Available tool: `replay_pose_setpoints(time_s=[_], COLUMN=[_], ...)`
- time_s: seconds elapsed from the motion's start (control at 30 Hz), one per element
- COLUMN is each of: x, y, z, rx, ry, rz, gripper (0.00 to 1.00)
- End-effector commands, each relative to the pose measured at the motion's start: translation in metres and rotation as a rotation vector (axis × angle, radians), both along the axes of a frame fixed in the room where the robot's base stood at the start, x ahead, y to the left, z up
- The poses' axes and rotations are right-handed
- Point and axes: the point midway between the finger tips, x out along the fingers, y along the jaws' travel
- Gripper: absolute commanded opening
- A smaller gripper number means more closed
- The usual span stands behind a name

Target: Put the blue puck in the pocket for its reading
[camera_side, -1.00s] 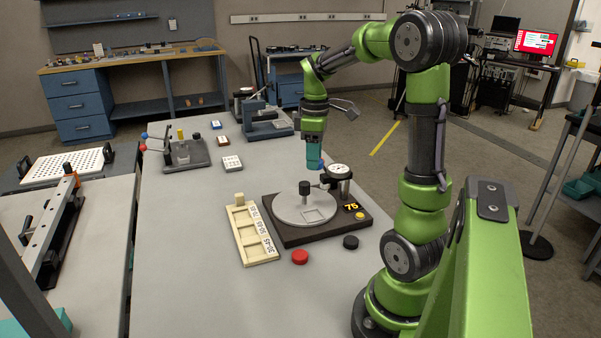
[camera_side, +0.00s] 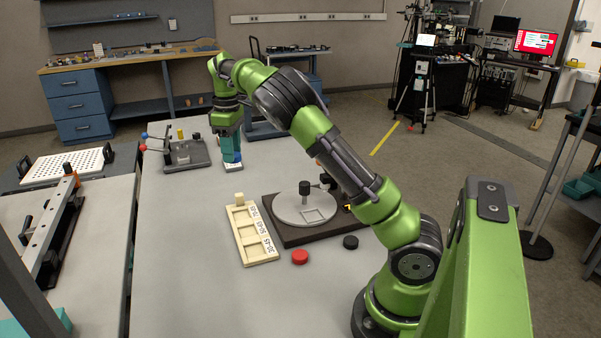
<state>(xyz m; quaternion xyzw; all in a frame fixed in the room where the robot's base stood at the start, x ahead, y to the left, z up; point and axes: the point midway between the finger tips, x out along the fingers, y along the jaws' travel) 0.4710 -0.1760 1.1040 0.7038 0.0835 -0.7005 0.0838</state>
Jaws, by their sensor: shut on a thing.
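My gripper (camera_side: 231,158) is shut on the blue puck (camera_side: 238,156), which shows only as a small blue patch at the fingertips. They are at the far part of the table, over or beside a small white block (camera_side: 232,165) that is mostly hidden; the height is unclear. The cream pocket tray (camera_side: 250,232) lies nearer, in the table's middle, with several square pockets and range labels along its right side, too small to read surely. The measuring station (camera_side: 290,234), a dark base with a grey round plate (camera_side: 303,210), stands right of the tray. My arm hides its number display.
A red puck (camera_side: 300,257) and a black puck (camera_side: 350,242) lie on the table in front of the station. A small fixture with colored knobs (camera_side: 186,153) stands left of my gripper. The table's near left part (camera_side: 180,270) is clear.

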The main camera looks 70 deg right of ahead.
Motion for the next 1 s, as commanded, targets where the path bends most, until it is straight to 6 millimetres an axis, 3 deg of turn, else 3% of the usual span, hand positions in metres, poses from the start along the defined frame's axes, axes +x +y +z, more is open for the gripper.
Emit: replay_pose_setpoints(time_s=[0.53, 1.0], x=[-0.003, -0.002], y=[-0.002, -0.001], z=[-0.119, -0.158], rx=[0.000, 0.001], ry=[0.005, 0.001], rz=[-0.004, -0.004], gripper=[0.07, 0.07])
